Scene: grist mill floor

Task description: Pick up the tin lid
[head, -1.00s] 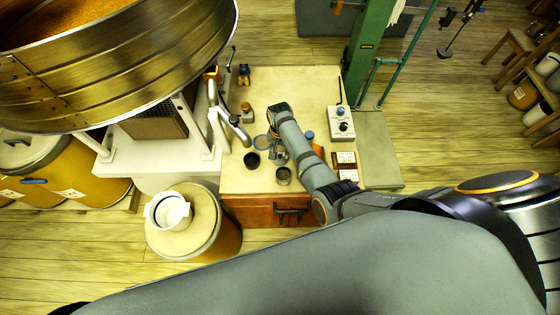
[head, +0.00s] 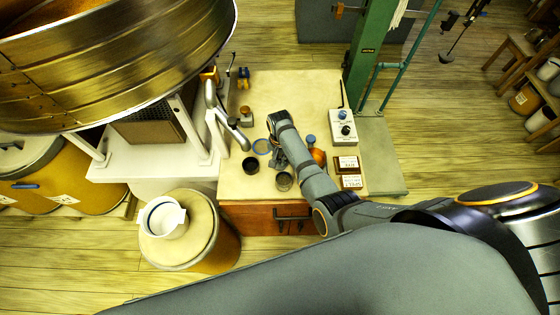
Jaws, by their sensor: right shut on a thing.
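My right arm reaches over the pale bench top (head: 300,88), and its gripper (head: 277,161) points down near the middle of the bench. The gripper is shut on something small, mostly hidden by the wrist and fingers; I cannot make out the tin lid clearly. An open grey tin (head: 284,182) stands just in front of the gripper, near the bench's front edge. A dark cup (head: 251,164) stands to its left. My left gripper is not in view.
An orange rounded object (head: 318,157) and a blue-topped piece (head: 310,139) are right of my wrist. A switch box (head: 343,126) and label cards (head: 347,165) stand further right. A metal spout (head: 228,122) overhangs the left side. The back of the bench is mostly clear.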

